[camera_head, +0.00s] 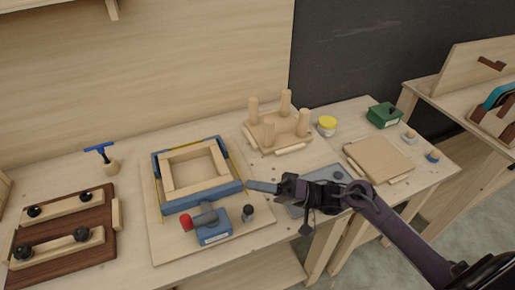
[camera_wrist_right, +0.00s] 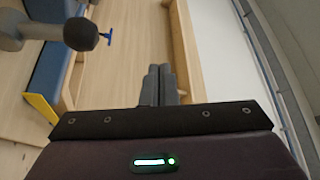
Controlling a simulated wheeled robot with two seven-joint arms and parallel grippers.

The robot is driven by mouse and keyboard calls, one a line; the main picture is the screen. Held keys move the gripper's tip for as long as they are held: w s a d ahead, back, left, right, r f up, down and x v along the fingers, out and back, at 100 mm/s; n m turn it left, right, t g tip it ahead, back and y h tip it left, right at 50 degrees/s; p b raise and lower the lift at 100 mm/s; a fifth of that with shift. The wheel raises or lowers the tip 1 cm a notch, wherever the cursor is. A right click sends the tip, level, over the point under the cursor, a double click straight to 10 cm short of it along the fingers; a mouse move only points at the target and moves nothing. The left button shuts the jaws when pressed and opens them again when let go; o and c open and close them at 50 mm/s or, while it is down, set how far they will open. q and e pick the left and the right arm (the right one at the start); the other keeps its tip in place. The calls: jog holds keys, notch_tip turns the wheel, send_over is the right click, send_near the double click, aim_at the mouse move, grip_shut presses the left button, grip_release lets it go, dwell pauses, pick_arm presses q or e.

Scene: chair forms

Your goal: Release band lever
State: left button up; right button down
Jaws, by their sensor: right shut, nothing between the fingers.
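The band clamp has blue corner pieces (camera_head: 176,205) and a yellow band around a square wooden frame (camera_head: 168,172) on a light board. Its blue tensioner block (camera_head: 214,234) sits at the front, with a grey lever ending in a red knob (camera_head: 186,223). A small dark-knobbed handle (camera_head: 248,212) stands to its right; a dark knob on a grey stem (camera_wrist_right: 82,34) shows at the upper left in the wrist view. My right gripper (camera_head: 252,185) is shut and empty, by the frame's right corner; its fingers (camera_wrist_right: 160,80) lie together in the wrist view. My left gripper is out of view.
A brown board with black knobs (camera_head: 60,240) lies at left, near a blue-handled tool (camera_head: 100,150). A pegged stool form (camera_head: 278,130), yellow-lidded jar (camera_head: 327,125), green box (camera_head: 384,115) and wooden panel (camera_head: 378,158) stand at the back and right. A grey tray (camera_head: 300,208) lies under my right arm.

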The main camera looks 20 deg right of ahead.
notch_tip(320, 180, up, 14)
jog(key=shift+b, duration=0.35)
jog(key=shift+f, duration=0.15)
